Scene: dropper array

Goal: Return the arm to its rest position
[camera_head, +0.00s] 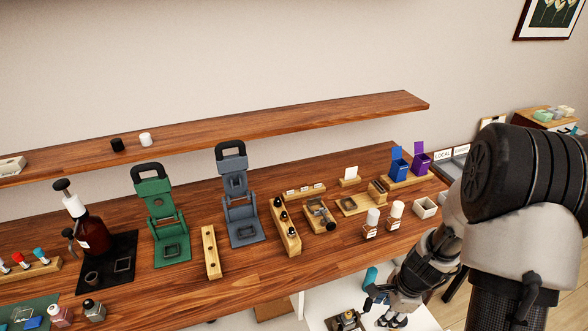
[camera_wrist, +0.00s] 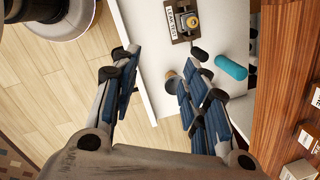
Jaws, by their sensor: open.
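My gripper (camera_head: 382,298) hangs low at the right, in front of the wooden table's (camera_head: 300,272) front edge and over a lower white surface (camera_head: 325,300). My arm comes down to it from the right side of the head view. In the wrist view my gripper (camera_wrist: 160,65) has its two blue-padded fingers spread wide apart, with nothing held between them. The white surface (camera_wrist: 148,30) lies below the fingers. A teal rounded cylinder (camera_wrist: 231,67) lies on it just right of the right finger. A small tan-and-dark piece beside that finger is partly hidden.
A labelled plate with a brass fixture (camera_wrist: 186,22) sits on the white surface near my fingers. The wooden table holds a brown pump bottle (camera_head: 90,232), green (camera_head: 160,215) and grey (camera_head: 238,205) stands, and two white-capped bottles. A wooden shelf (camera_head: 270,125) runs above. Open floor (camera_wrist: 45,90) lies left.

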